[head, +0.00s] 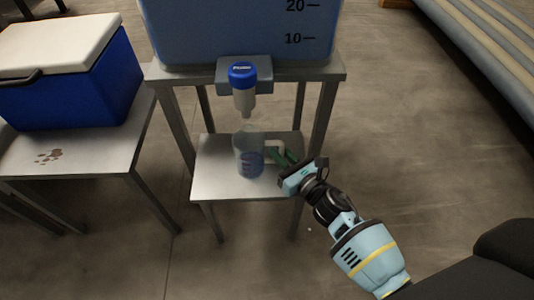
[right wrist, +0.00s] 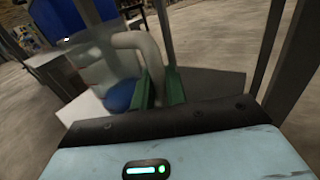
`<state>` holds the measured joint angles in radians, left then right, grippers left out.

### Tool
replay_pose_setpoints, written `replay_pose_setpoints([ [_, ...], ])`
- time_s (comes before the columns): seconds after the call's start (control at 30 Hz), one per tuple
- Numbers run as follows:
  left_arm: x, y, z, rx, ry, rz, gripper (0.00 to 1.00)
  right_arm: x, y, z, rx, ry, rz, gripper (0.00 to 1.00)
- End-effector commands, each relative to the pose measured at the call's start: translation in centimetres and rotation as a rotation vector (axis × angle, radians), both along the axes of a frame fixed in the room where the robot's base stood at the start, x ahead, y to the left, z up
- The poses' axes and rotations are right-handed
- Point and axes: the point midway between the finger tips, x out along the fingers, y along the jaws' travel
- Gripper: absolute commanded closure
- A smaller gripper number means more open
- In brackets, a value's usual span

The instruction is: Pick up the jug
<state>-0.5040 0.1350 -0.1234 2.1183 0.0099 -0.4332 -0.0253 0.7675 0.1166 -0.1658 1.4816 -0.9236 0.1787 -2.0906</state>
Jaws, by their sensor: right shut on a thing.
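The jug (head: 249,148) is a clear vessel with a pale handle on its right side and blue in its lower part. It is over the lower metal shelf (head: 218,183), below the white spout with the blue knob (head: 243,74). I cannot tell whether it touches the shelf. My right gripper (head: 287,158) reaches in from the lower right, its green fingers shut on the jug's handle. In the right wrist view the jug (right wrist: 108,72) stands upright, with its handle between the green fingers (right wrist: 158,88). My left gripper is not in view.
A large blue tank (head: 240,30) with level marks stands on the metal stand (head: 325,72), whose legs frame the jug. A blue cooler with a white lid (head: 75,70) sits on a metal table (head: 100,160) at the left. The floor (head: 430,170) at the right is clear.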

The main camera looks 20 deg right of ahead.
Motion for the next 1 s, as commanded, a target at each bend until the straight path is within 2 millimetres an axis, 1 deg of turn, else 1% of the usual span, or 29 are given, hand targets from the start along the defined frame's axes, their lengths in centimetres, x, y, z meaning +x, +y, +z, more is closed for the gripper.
replay_pose_setpoints([
  [0.17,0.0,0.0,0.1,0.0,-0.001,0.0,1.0,0.0,0.0,0.3,0.001,-0.002,0.001,1.0],
  [0.37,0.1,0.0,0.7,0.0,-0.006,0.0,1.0,0.0,0.0,1.2,0.0,-0.003,0.002,1.0],
  [0.7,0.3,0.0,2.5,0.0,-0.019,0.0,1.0,0.0,0.0,4.1,-0.001,-0.003,0.001,1.0],
  [0.8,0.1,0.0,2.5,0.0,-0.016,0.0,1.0,-1.4,-0.2,3.7,0.001,0.0,0.0,1.0],
  [1.0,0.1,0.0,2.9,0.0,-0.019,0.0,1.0,-3.7,-0.5,3.9,0.001,-0.001,0.001,1.0],
])
